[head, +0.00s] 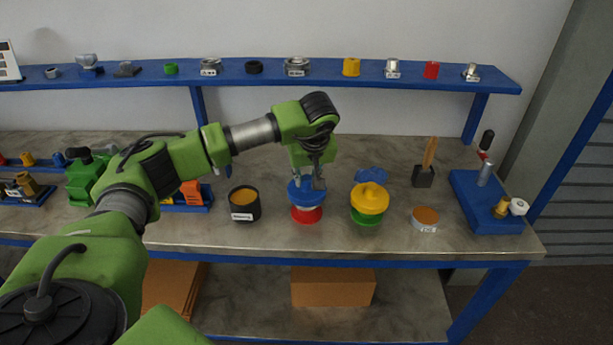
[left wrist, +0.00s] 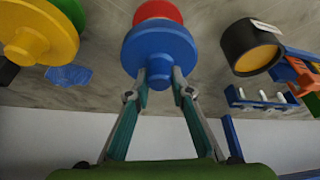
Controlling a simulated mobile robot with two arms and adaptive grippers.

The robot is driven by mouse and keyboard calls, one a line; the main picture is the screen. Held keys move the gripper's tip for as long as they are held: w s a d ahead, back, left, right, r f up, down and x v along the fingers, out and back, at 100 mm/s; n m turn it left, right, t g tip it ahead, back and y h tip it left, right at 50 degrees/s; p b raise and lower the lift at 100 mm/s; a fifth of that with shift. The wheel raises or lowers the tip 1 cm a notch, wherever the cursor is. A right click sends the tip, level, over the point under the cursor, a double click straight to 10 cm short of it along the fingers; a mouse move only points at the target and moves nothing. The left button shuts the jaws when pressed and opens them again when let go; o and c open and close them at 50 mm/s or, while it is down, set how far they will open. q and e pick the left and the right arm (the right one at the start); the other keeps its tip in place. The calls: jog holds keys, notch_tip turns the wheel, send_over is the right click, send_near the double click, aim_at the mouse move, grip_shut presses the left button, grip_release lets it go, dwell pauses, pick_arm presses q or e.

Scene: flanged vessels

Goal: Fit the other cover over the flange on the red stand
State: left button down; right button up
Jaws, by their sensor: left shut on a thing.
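The blue cover (head: 300,196) is a round disc with a knob on top. It is directly over the red stand (head: 307,215), with a pale strip of the vessel showing between them. I cannot tell whether it rests on the flange or is just above it. My left gripper (head: 309,184) points down and is shut on the cover's knob. In the left wrist view the fingertips (left wrist: 160,82) press on both sides of the knob below the blue cover (left wrist: 158,48), with the red stand (left wrist: 157,11) partly hidden behind it. My right gripper is out of view.
A yellow cover (head: 370,200) sits on the green stand (head: 366,218) to the right, with a crumpled blue item (head: 372,175) behind. A black cup (head: 244,205) stands left, a small round tin (head: 424,219) right. A blue shelf (head: 270,81) with several parts runs behind.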

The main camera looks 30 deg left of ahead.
pick_arm(q)
jog(key=shift+f+b, duration=0.6)
jog(key=shift+f, duration=0.4)
jog(key=c, duration=1.7)
grip_release()
